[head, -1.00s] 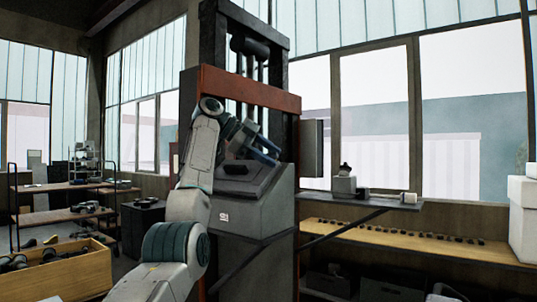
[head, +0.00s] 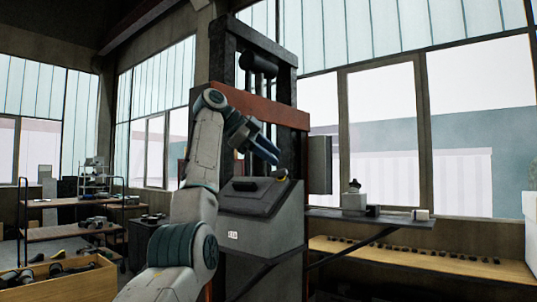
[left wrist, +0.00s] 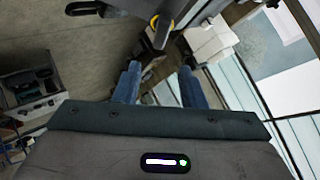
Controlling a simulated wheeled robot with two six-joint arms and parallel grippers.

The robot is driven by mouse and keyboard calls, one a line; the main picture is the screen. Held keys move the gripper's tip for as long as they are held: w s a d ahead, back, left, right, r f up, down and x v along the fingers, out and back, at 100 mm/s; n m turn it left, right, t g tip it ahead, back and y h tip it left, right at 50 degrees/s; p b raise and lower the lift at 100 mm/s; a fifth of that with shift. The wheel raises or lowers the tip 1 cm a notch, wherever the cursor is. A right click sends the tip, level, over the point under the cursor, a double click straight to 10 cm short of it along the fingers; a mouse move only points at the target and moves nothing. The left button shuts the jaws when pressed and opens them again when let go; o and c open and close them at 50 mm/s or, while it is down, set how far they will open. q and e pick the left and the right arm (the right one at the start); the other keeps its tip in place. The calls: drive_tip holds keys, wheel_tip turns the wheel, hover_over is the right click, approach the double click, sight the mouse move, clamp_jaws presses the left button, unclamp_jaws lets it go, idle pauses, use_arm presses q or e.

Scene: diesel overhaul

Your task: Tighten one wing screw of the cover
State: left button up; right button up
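The grey press cabinet (head: 262,222) stands behind my left arm in the head view. A dark part (head: 246,184) lies on its sloped top, and a small yellow-and-dark knob (head: 281,174) sits at the top right edge. A yellow-ringed dark part (left wrist: 155,21) shows beyond the fingers in the left wrist view. I cannot tell whether either is a wing screw, nor which part is the cover. My left gripper (head: 268,153) is above the cabinet top, its blue fingers pointing right and down. In the left wrist view its fingers (left wrist: 159,84) are apart with nothing held. My right gripper is out of view.
The red press crossbeam (head: 270,108) and dark frame rise close behind the left gripper. A shelf (head: 400,221) with small items juts out to the right, above a long wooden bench (head: 420,258). A wooden crate of parts (head: 85,284) stands at the lower left.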

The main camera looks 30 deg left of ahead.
use_arm(q)
drive_tip(key=m+y, duration=0.3)
drive_tip(key=m, duration=0.8)
drive_tip(key=m+g+y+b, duration=0.1)
drive_tip(key=m+y, duration=0.3)
drive_tip(key=m, duration=0.8)
drive_tip(key=f+m+g+y, duration=0.1)
drive_tip(key=m+y, duration=0.2)
drive_tip(key=m, duration=0.8)
drive_tip(key=shift+w+d+b, duration=0.2)
drive_tip(key=shift+b, duration=0.1)
drive_tip(key=shift+w+a+f, duration=0.1)
drive_tip(key=shift+w+f, duration=0.1)
drive_tip(key=shift+w, duration=0.05)
